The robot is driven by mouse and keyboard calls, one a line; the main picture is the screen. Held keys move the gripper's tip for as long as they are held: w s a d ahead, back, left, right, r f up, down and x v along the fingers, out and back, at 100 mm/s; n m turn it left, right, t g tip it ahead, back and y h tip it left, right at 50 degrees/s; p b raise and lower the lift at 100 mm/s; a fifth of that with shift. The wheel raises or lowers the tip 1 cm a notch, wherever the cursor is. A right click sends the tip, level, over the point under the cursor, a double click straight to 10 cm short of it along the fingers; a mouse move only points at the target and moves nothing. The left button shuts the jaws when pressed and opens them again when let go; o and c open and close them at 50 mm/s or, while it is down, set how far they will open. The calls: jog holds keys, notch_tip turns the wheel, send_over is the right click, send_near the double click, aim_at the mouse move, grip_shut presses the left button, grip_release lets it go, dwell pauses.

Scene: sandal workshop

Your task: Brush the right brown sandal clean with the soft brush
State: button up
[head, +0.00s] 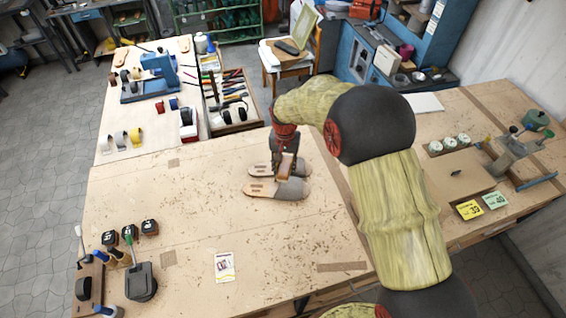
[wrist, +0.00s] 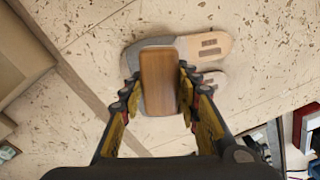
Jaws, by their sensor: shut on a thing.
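A pair of sandals lies side by side on the bench, with grey-brown uppers at the right and tan, open heel ends at the left. The near sandal (head: 275,189) and the far sandal (head: 261,170) show in the head view. The wrist view shows one sandal (wrist: 212,45) more fully and part of the other (wrist: 213,80). My gripper (wrist: 160,82) is shut on the sides of the brush (wrist: 159,75), a brown wooden block, directly over the uppers. The bristles are hidden, and I cannot tell whether they touch a sandal.
The bench (head: 210,210) is speckled and mostly clear around the sandals. A printed card (head: 224,267) lies near the front. A tool tray (head: 229,130) stands behind. My arm covers part of the right side.

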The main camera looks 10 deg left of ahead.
jog(key=shift+d+r, duration=0.3)
jog(key=shift+d+f, duration=0.2)
jog(key=shift+a+f+b, duration=0.1)
jog(key=shift+f+b, duration=1.1)
jog(key=shift+f, duration=1.7)
jog(key=shift+f+b, duration=0.45)
jog(key=shift+f, duration=0.2)
jog(key=shift+w+r, duration=0.1)
jog(key=shift+w+a, duration=0.15)
jog(key=shift+w, duration=1.1)
jog(key=shift+s+b, duration=0.15)
jog(key=shift+b, duration=0.2)
jog(key=shift+s, duration=1.25)
jog(key=shift+w+d, duration=0.2)
